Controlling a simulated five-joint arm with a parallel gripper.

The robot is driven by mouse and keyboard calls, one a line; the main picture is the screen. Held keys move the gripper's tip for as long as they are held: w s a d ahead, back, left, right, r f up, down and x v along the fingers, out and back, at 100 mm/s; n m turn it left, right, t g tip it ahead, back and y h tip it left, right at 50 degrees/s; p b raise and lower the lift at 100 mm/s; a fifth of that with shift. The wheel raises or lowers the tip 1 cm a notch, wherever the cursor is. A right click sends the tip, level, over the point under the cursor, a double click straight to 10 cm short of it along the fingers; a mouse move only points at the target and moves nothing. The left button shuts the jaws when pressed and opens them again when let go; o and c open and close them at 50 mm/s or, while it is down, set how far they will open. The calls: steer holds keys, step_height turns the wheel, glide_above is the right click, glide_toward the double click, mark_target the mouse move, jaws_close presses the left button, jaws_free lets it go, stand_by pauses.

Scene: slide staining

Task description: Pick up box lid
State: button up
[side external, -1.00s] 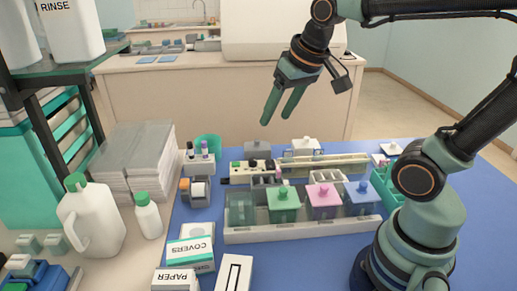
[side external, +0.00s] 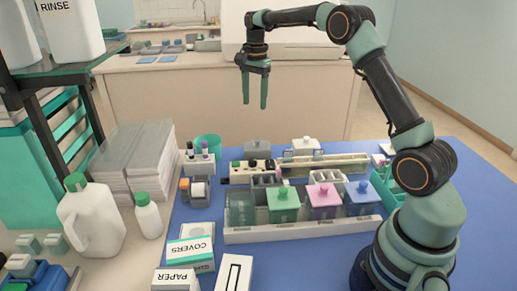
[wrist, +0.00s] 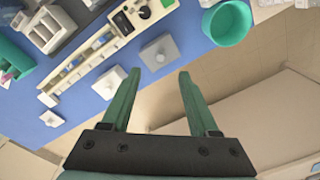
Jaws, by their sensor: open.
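My gripper (side external: 254,104) is open and empty, with its fingers pointing down, high beyond the far edge of the blue mat. A grey knobbed lid (side external: 257,147) sits at the back of the mat, below the fingers in the picture. It also shows in the wrist view (wrist: 159,52), just past and between the fingertips. A white knobbed lid (side external: 305,145) is to its right; another small white one (wrist: 52,118) shows in the wrist view. I cannot tell which is the box lid. Green (side external: 283,192), pink (side external: 323,189) and blue (side external: 361,188) knobbed lids top jars in front.
The jars stand in a white tray (side external: 300,232). A long rack (side external: 335,166) lies behind them. A teal cup (side external: 208,143) stands at the back left. COVERS (side external: 190,254) and PAPER (side external: 175,279) boxes are at front left. Space around my raised gripper is clear.

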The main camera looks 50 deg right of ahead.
step_height(320, 180, down, 3)
steer(key=d+m, duration=0.2)
glide_above(257, 140)
steer(key=f, duration=0.5)
steer(key=shift+s+a+f, duration=0.2)
steer(key=shift+a+f, duration=0.05)
steer(key=shift+f, duration=0.1)
steer(key=shift+w+d+f, duration=0.15)
steer(key=shift+f, duration=1.4)
steer(key=shift+w+d+f, duration=0.1)
steer(key=shift+d+f, duration=0.05)
steer(key=shift+f, duration=1.35)
jaws_close()
